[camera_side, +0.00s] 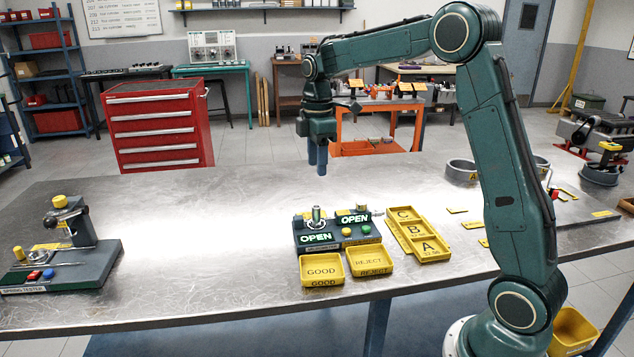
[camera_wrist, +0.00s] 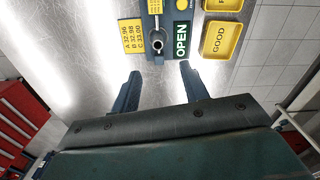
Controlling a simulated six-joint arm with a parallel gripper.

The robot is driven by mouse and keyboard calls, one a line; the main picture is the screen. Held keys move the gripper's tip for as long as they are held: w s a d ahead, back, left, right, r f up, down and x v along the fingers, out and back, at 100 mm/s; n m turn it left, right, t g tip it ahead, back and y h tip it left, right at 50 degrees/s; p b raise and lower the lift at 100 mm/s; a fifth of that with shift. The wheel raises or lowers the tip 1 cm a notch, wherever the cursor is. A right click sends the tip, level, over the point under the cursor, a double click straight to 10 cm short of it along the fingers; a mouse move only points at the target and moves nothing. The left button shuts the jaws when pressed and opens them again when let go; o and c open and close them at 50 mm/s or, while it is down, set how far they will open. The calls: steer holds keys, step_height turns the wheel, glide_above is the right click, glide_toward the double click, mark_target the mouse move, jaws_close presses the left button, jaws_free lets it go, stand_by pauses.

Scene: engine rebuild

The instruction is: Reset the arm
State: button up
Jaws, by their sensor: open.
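My gripper (camera_side: 317,158) hangs fingers-down at the end of my arm, above the back half of the metal bench (camera_side: 220,230). In the wrist view my gripper's two fingers (camera_wrist: 157,88) are spread apart with nothing between them. The injector-like tester fixture (camera_side: 338,230) with two lit OPEN signs stands in front of my gripper, apart from it. It also shows in the wrist view, beyond the fingertips, with one OPEN sign (camera_wrist: 181,41).
Yellow GOOD (camera_side: 321,269) and REJECT (camera_side: 369,261) trays sit before the fixture. A yellow A-B-C tray (camera_side: 418,233) lies to its right. A spring tester (camera_side: 65,250) stands at the left. Metal rings (camera_side: 462,171) sit at the right. The bench's middle left is clear.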

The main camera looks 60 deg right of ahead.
steer(key=s+a+r+m+t, duration=0.1)
steer(key=s+a+r+m, duration=0.3)
steer(key=s, duration=0.3)
steer(key=s+a+r+m+t, duration=0.1)
steer(key=s+a+r+t, duration=0.15)
steer(key=s+a, duration=0.35)
steer(key=s+a+f+m+t, duration=0.1)
steer(key=s+a+m, duration=0.1)
steer(key=s, duration=0.5)
steer(key=s+a+f+m+t, duration=0.1)
steer(key=s+f+m, duration=0.1)
steer(key=s+m, duration=0.2)
steer(key=s, duration=0.3)
steer(key=shift+s+a, duration=0.35)
steer(key=shift+a, duration=0.05)
